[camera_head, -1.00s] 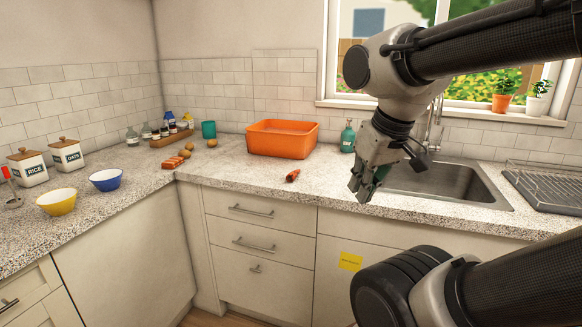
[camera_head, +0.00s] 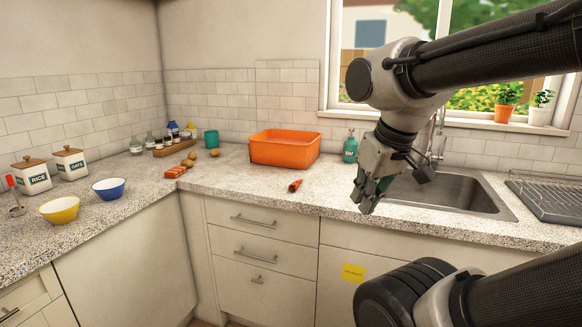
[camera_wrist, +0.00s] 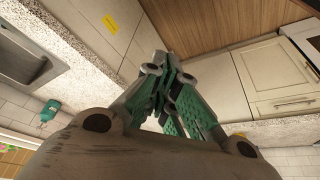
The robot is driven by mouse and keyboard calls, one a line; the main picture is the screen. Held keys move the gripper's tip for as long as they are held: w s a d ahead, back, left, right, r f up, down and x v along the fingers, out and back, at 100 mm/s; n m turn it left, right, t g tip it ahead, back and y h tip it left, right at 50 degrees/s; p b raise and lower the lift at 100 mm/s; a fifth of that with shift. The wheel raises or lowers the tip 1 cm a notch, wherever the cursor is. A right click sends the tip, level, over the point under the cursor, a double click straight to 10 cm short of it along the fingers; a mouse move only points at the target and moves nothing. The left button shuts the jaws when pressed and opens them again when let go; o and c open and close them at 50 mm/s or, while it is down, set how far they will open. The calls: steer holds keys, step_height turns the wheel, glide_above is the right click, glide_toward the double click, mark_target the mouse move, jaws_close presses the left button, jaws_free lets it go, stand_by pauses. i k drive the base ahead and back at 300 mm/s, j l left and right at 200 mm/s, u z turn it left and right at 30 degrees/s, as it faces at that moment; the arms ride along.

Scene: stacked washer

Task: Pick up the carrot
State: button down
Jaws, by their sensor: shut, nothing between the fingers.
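A small orange-red carrot (camera_head: 295,185) lies on the speckled counter, in front of the orange basin. My gripper (camera_head: 362,203) hangs fingers down to the right of the carrot, near the counter's front edge and left of the sink. It is apart from the carrot. In the wrist view, my gripper's fingers (camera_wrist: 167,62) with green pads are together and hold nothing. I do not see the carrot in the wrist view.
The orange basin (camera_head: 284,148) stands behind the carrot, with a green soap bottle (camera_head: 350,147) to its right. The sink (camera_head: 450,192) is right of my gripper. Bowls and jars stand at the left. The counter around the carrot is clear.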

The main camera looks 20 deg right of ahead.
mark_target(293, 187)
steer(key=i+l+z, duration=0.2)
steer(key=i, duration=0.3)
steer(key=i+l+z, duration=0.2)
steer(key=i, duration=0.25)
